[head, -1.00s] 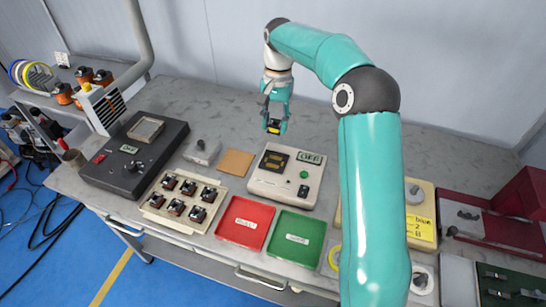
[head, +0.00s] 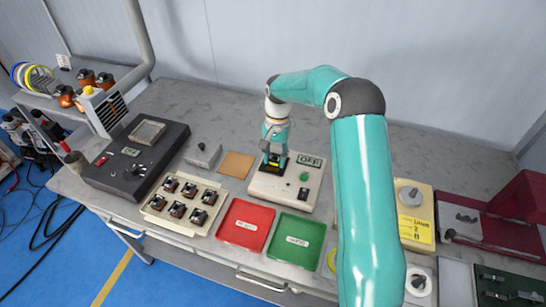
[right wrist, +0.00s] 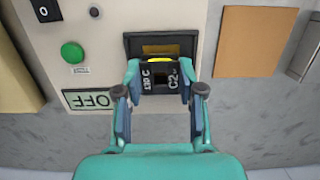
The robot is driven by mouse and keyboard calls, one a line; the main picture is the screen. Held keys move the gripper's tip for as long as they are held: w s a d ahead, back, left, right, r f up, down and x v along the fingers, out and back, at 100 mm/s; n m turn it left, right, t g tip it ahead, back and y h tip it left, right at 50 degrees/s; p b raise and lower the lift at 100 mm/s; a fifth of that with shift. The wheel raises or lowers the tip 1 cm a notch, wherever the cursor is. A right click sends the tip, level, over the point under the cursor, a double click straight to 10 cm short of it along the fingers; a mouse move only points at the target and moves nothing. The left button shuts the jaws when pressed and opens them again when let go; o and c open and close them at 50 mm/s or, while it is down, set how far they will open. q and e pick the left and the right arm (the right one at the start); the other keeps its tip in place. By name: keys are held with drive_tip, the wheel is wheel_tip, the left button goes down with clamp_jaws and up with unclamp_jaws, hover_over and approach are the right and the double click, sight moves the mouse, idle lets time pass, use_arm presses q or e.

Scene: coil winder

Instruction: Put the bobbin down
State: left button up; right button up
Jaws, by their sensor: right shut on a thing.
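The bobbin (right wrist: 160,77) is a small black block with white lettering, "C2" among it, and a yellow edge. My right gripper (head: 274,158) is shut on it, with a finger at each side in the right wrist view. It points down over the dark recess at the back left of a beige tester (head: 297,197). In the right wrist view the recess (right wrist: 132,44) shows just beyond the bobbin. I cannot tell whether the bobbin touches its bottom. In the head view the gripper hides most of the bobbin. My left gripper is not in view.
The tester has an OFF display (head: 310,161) and a green button (head: 304,176). A red tray (head: 245,225) and a green tray (head: 293,240) lie in front. A brown pad (head: 237,165) is to the left. A holder (head: 157,214) bears several dark parts. Bench behind is clear.

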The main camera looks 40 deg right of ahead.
drive_tip(key=shift+f, duration=0.1)
drive_tip(key=o, duration=1.2)
drive_tip(key=shift+c, duration=0.2)
wheel_tip(320, 180, up, 12)
drive_tip(key=d+b, duration=0.1)
drive_tip(key=shift+w+d, duration=0.3)
drive_tip(key=shift+w, duration=0.15)
